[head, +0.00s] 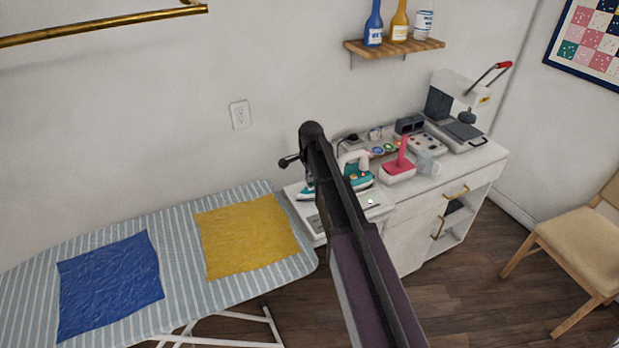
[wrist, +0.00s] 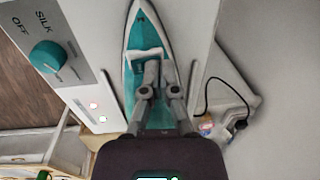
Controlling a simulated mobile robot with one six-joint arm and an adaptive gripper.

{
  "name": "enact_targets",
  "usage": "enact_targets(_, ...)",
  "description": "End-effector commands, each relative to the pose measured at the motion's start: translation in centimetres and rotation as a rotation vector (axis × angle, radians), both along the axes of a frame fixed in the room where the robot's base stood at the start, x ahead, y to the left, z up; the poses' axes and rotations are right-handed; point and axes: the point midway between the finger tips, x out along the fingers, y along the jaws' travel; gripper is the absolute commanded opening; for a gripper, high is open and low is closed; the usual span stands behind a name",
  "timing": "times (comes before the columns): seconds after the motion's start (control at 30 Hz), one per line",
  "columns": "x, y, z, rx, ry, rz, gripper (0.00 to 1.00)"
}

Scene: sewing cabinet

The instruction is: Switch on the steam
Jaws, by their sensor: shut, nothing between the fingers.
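A teal and white iron (wrist: 136,38) lies on its station below my gripper in the wrist view. The iron (head: 361,181) also shows in the head view, partly hidden by my arm. My gripper (wrist: 159,75) is shut and empty above the iron; contact cannot be told. Left of it is the station's control panel (wrist: 70,85). The panel has a teal dial (wrist: 47,57) with the words OFF and SILK near it. No steam label is readable.
A striped ironing board (head: 180,225) with blue (head: 110,283) and yellow (head: 246,238) cloths stands left. A chair (head: 580,240) stands right.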

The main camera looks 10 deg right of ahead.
Motion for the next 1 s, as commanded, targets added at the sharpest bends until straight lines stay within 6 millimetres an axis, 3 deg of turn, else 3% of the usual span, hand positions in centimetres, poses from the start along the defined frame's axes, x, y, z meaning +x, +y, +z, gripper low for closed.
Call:
enact_targets(0.5, -1.4, -0.9, 0.5, 0.000, -0.001, -0.006, 0.00)
enact_targets(1.0, -1.4, -1.0, 0.6, 0.000, -0.001, -0.007, 0.00)
